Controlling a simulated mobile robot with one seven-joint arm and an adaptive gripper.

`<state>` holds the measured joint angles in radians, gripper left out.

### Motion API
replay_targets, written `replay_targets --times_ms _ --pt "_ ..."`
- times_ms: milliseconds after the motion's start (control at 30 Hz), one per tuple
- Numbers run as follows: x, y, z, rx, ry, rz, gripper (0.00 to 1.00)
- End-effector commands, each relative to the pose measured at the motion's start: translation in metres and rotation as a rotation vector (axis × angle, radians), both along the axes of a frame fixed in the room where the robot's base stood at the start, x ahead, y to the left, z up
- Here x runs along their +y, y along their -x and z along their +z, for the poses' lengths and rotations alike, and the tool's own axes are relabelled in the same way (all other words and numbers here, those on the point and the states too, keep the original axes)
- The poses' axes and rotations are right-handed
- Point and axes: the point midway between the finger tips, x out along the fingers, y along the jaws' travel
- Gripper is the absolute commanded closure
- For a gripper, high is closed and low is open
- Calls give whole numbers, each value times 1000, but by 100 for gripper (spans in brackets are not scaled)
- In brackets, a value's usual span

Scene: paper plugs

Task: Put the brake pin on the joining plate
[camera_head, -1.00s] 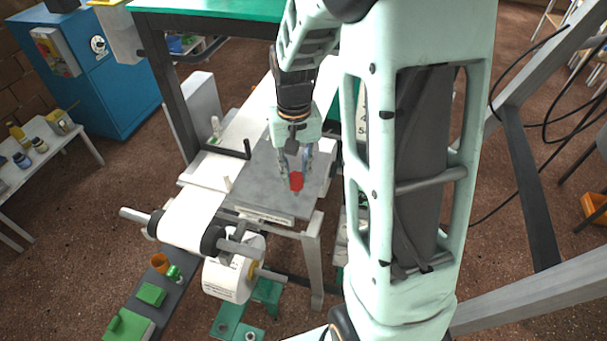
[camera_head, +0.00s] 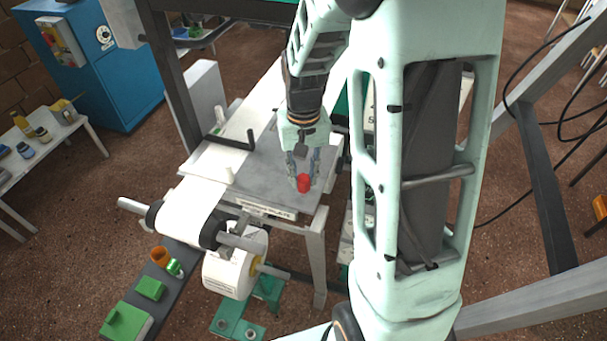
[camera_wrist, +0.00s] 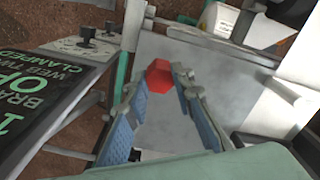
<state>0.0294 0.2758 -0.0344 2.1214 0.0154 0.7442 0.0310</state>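A red faceted piece, apparently the brake pin (camera_head: 304,184), is held between the fingertips of my gripper (camera_head: 304,172). It also shows in the wrist view (camera_wrist: 160,76), with my blue-padded fingers (camera_wrist: 161,86) on either side. The grey flat plate, apparently the joining plate (camera_head: 268,178), lies below the pin, on a frame with a labelled front edge; it also shows in the wrist view (camera_wrist: 210,75). The pin is over the plate's right front part. I cannot tell whether its lower end touches the plate.
A white web roll (camera_head: 190,218) sits at the plate's left front, with a paper reel (camera_head: 235,270) below. A black sign with green letters (camera_wrist: 45,100) is at left in the wrist view.

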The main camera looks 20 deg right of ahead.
Motion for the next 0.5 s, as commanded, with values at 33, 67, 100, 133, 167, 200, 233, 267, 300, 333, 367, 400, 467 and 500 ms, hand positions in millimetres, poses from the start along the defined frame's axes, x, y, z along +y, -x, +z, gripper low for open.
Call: replay_targets --times_ms 33,67,100,133,167,200,233,267,300,333,367,400,467,500 --pt "0 0 0 0 0 0 72" --pt "0 0 0 0 0 0 68" --pt "0 0 0 0 0 0 64" --pt "0 0 0 0 0 0 61" --pt "0 0 0 0 0 0 61" --pt "0 0 0 0 0 0 61" --pt "0 0 0 0 0 0 61" --pt "0 0 0 0 0 0 61" --pt "0 0 0 0 0 0 61" --pt "0 0 0 0 0 0 61" --pt "0 0 0 0 0 0 61" --pt "0 0 1 0 0 0 61" --pt "0 0 3 0 0 0 61" --pt "0 0 6 0 0 0 61"
